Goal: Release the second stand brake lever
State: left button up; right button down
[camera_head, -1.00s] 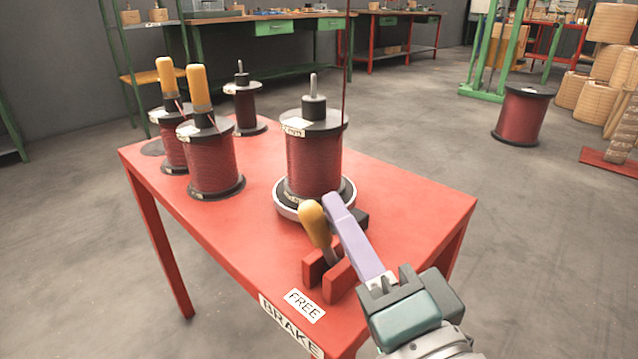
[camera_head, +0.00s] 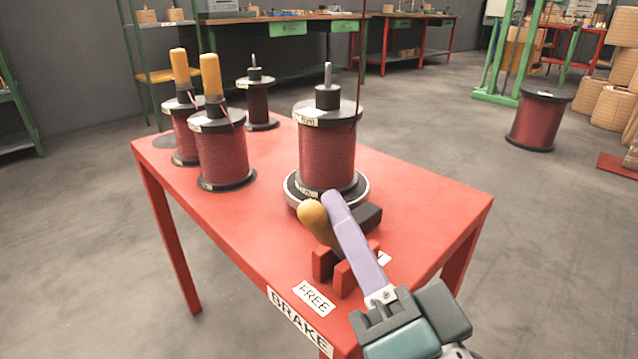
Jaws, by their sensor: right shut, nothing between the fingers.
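The brake lever's yellow-orange handle (camera_head: 313,217) leans up and to the left from a red bracket (camera_head: 342,279) at the table's front. My right gripper (camera_head: 332,198) is shut and empty. Its lilac fingers lie along the right side of the handle, against or very close to it; I cannot tell if they touch. A black block (camera_head: 366,216) sits between the lever and the spool stand (camera_head: 288,190), partly behind the fingers. A dark red wire spool (camera_head: 327,155) stands upright on it. A FREE label (camera_head: 314,298) lies left of the bracket. My left gripper is out of view.
Two spools with yellow-orange handles on top (camera_head: 222,150) (camera_head: 184,132) and a smaller spool (camera_head: 258,103) stand on the red table (camera_head: 240,225). A BRAKE label (camera_head: 300,320) is on its front edge. The table's right part is clear.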

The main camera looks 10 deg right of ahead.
jog(key=shift+s+f, duration=0.1)
jog(key=shift+s, duration=0.15)
jog(key=p+v, duration=0.1)
jog(key=v, duration=0.8)
jog(key=shift+s+d, duration=0.15)
jog(key=shift+s, duration=0.1)
